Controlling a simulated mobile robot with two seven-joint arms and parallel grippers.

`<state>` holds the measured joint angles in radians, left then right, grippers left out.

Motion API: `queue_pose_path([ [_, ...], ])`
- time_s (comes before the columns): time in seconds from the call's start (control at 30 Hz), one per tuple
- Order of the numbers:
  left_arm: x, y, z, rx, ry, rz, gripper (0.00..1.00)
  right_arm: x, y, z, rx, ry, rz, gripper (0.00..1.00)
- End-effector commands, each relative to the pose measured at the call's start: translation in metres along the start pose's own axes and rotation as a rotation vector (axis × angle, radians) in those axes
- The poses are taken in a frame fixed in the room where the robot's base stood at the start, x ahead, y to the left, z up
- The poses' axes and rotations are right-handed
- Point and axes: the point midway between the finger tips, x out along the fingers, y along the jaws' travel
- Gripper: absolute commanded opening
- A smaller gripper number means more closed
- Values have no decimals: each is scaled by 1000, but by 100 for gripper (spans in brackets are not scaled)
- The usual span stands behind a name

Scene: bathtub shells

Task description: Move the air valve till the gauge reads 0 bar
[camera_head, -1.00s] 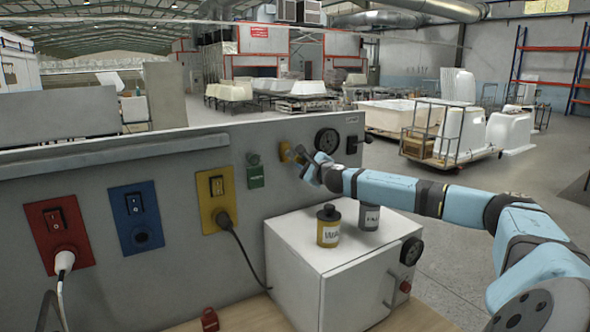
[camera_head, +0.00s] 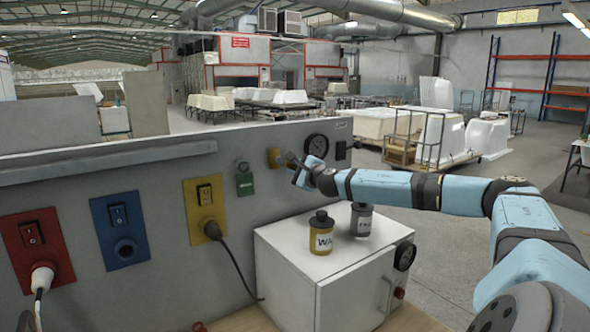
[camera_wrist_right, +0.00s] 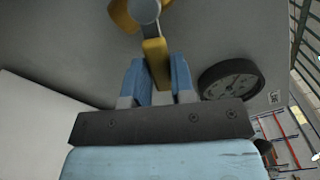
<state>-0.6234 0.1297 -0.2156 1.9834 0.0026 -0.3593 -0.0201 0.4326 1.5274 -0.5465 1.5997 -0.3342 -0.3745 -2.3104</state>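The air valve (camera_head: 274,158) is a yellow fitting on the grey panel; its yellow lever (camera_wrist_right: 156,62) shows in the right wrist view. My right gripper (camera_head: 290,163) is at the valve in the head view. In the right wrist view its two blue fingers (camera_wrist_right: 158,78) lie on either side of the lever and look closed on it. The round black-rimmed gauge (camera_head: 316,145) is just right of the valve, and shows in the right wrist view too (camera_wrist_right: 231,80). Its reading is too small to tell. My left gripper is out of view.
Red (camera_head: 32,235), blue (camera_head: 122,215) and yellow (camera_head: 206,190) switch plates are further left, two with plugged cables.

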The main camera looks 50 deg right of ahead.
Motion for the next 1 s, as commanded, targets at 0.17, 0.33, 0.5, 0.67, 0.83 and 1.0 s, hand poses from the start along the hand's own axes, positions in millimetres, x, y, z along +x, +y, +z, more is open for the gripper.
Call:
queue_pose_path([
  [0.17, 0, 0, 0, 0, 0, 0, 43, 0, 0, 0, 0, 0, 0, 47],
  [0.33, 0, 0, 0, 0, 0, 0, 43, 0, 0, 0, 0, 0, 0, 47],
  [0.5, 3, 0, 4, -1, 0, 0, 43, -5, 1, -2, -3, 2, -1, 47],
  [0.67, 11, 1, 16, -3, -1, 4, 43, -20, 3, -3, -7, 2, 1, 47],
  [0.83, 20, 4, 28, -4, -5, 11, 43, -42, 3, -2, -8, -1, -1, 47],
  [1.0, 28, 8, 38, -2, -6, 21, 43, -68, 2, -1, -7, -2, -2, 47],
])
